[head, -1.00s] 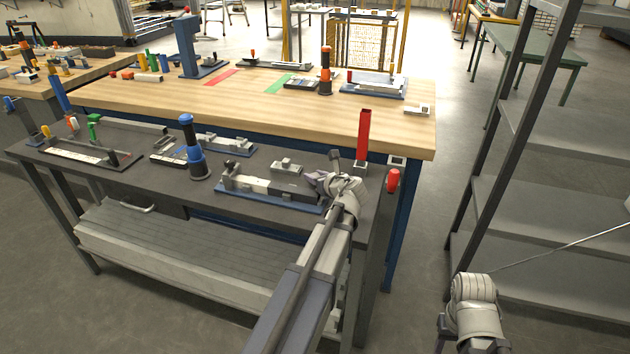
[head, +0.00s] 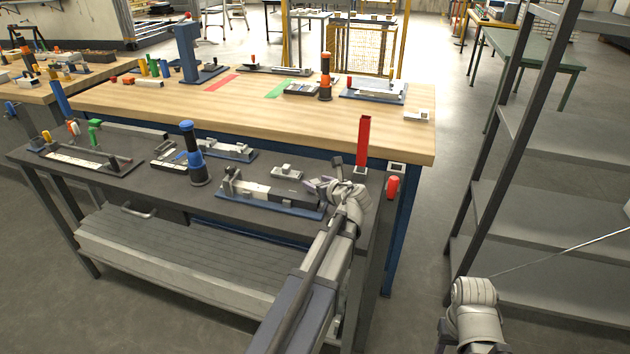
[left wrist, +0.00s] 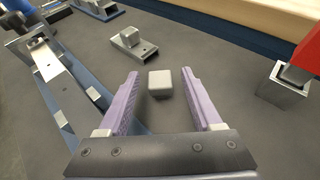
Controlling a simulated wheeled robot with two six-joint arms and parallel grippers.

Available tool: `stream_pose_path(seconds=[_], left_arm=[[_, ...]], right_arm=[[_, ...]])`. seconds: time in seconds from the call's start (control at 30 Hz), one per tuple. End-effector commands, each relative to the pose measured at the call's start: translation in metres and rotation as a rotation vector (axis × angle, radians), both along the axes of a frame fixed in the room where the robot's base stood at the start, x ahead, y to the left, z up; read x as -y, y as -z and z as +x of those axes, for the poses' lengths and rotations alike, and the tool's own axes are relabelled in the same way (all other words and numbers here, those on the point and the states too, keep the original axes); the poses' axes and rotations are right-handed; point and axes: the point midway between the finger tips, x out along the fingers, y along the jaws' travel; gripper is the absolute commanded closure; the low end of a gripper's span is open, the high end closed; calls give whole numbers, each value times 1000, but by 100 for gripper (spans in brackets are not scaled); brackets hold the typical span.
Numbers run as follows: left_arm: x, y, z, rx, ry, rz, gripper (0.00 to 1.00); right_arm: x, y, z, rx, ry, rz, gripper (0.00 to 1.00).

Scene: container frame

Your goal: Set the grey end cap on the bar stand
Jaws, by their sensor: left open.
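A small grey block, which looks like the end cap (left wrist: 160,83), lies on the dark bench top in the left wrist view. My left gripper (left wrist: 160,92) is open, with its purple fingers on either side of the block and gaps between. In the head view my left gripper (head: 322,184) is low over the bench's right part; I cannot make out the block there. An upright red bar (head: 363,143) stands in a grey square base, which shows in the left wrist view (left wrist: 282,86); this seems to be the bar stand. My right gripper is out of view.
A blue-based fixture with a grey bar (head: 268,194) lies left of the gripper. A small grey stepped block (left wrist: 133,44) lies beyond it. A blue and black cylinder (head: 194,155) stands further left. A red-topped piece (head: 392,188) is at the bench's right edge.

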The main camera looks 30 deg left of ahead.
Motion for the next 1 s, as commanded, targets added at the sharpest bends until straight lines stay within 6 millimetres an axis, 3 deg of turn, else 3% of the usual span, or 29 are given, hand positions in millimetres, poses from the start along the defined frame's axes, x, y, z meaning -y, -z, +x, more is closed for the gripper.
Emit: stream_pose_path(seconds=[0.23,0.5,1.0], left_arm=[[44,-25,-28,1,3,1,34],[74,-38,-46,1,2,0,34],[82,-40,-50,1,0,0,34]], right_arm=[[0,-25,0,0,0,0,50],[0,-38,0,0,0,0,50],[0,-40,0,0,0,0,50]])
